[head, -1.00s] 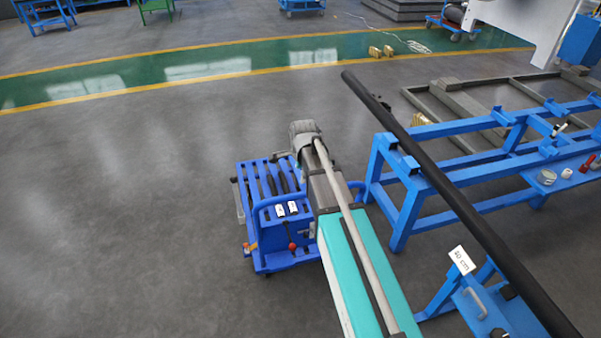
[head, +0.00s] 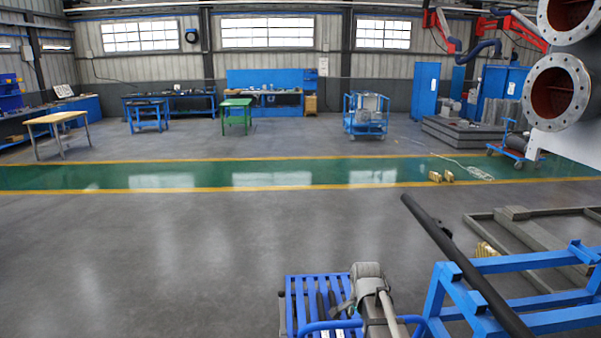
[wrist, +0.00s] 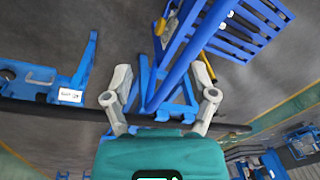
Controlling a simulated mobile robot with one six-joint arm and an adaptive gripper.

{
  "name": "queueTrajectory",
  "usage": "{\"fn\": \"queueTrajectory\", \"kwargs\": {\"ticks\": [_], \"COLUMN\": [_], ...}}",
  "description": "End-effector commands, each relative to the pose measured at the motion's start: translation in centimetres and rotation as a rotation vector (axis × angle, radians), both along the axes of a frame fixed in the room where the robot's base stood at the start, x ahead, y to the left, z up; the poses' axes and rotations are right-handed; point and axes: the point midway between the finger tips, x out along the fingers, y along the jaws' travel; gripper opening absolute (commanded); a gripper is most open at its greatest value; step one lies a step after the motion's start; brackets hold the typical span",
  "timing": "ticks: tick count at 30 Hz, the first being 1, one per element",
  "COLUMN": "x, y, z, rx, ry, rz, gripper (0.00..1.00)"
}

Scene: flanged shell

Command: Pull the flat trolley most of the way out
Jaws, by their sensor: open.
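A low blue trolley with a slatted deck (head: 295,290) stands at the bottom of the head view, left of my arm. Its slatted deck also shows in the wrist view (wrist: 240,30) at upper right. A long blue bar (wrist: 185,65) runs beside the deck and down between my fingers. It looks like the trolley's handle, though I cannot tell for sure. My gripper (wrist: 160,100) is open, with one finger on each side of the bar. I cannot tell whether it touches the bar. In the head view the fingers are hidden behind my wrist.
A blue frame (head: 435,300) bearing a long black pipe (head: 465,265) stands close on the right. Another trolley (head: 515,145) carries a grey cylinder at far right. A blue cage trolley (head: 367,125) stands at the back. The floor to the left is clear.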

Motion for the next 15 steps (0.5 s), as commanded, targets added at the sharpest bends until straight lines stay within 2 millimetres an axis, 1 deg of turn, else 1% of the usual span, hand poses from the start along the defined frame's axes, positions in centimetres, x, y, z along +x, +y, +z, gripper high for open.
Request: {"fn": "queueTrajectory", "kwargs": {"ticks": [1, 15], "x": [-1.4, -10.2], "y": [0.0, 0.0], "z": [-0.6, -3.3], "rx": [-0.009, -0.065], "ry": [0.008, 0.081], "rz": [0.063, 0.715], "gripper": [0.73, 0.73]}}
